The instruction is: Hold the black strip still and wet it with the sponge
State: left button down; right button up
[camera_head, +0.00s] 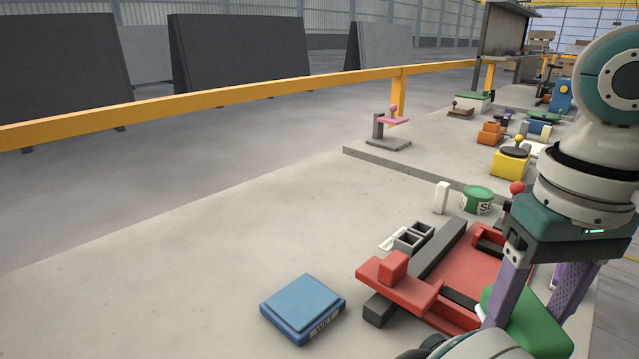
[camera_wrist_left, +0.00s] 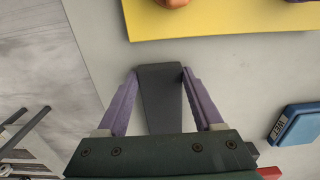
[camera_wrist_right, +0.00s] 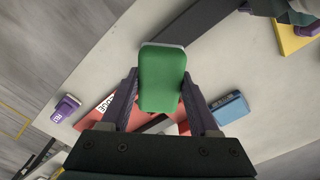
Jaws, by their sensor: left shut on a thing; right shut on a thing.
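In the left wrist view my left gripper (camera_wrist_left: 158,85) is shut on a black strip (camera_wrist_left: 160,105), with a purple finger on each side. The strip also shows in the right wrist view (camera_wrist_right: 208,22), running from behind the sponge to my left gripper (camera_wrist_right: 250,8) at the top. In the right wrist view my right gripper (camera_wrist_right: 160,85) is shut on a green sponge (camera_wrist_right: 160,75). The sponge overlaps the strip's near end in the picture; I cannot tell whether they touch. In the head view the sponge (camera_head: 530,325) is low right, partly hidden by my arm.
A blue box (camera_head: 303,308) with a lettered side lies on the stone slab (camera_head: 180,280). A red fixture (camera_head: 465,270) stands beside it with a dark bar across. A green round tin (camera_head: 477,199) and white block (camera_head: 441,197) stand behind. The slab's left part is clear.

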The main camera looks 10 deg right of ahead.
jog(key=shift+f, duration=4)
jog(key=shift+f, duration=1)
jog(key=shift+a, duration=0.1)
